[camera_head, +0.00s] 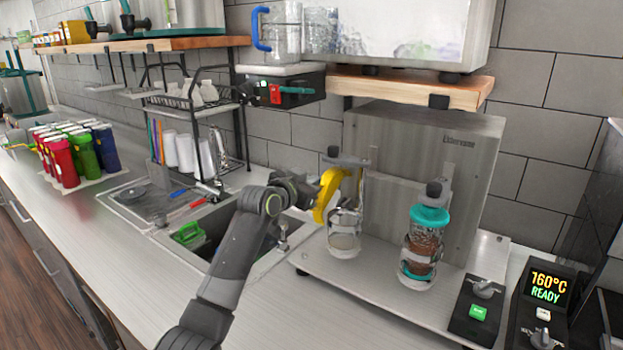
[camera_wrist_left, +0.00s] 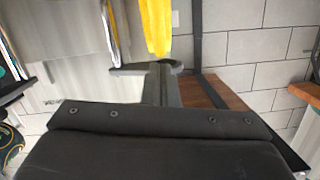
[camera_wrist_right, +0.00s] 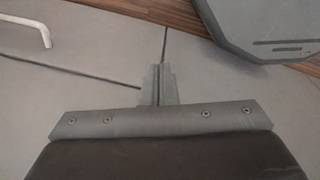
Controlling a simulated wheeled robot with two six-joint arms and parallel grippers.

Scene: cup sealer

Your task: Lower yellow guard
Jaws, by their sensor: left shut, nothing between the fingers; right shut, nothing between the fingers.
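The yellow guard (camera_head: 328,195) is a curved yellow piece on the left side of the steel cup sealer (camera_head: 425,165). It stands raised above and beside the left glass cup (camera_head: 345,230). My left gripper (camera_head: 309,190) is just left of the guard, close to it; I cannot tell if they touch. In the left wrist view the guard (camera_wrist_left: 155,28) rises directly beyond my shut fingertips (camera_wrist_left: 157,72).
A teal-lidded cup (camera_head: 422,245) stands at the sealer's right station. A green-button control box (camera_head: 477,310) and a display reading 160°C READY (camera_head: 547,287) are at right. The sink (camera_head: 205,235) lies left of the sealer. A wooden shelf (camera_head: 410,84) hangs above it.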

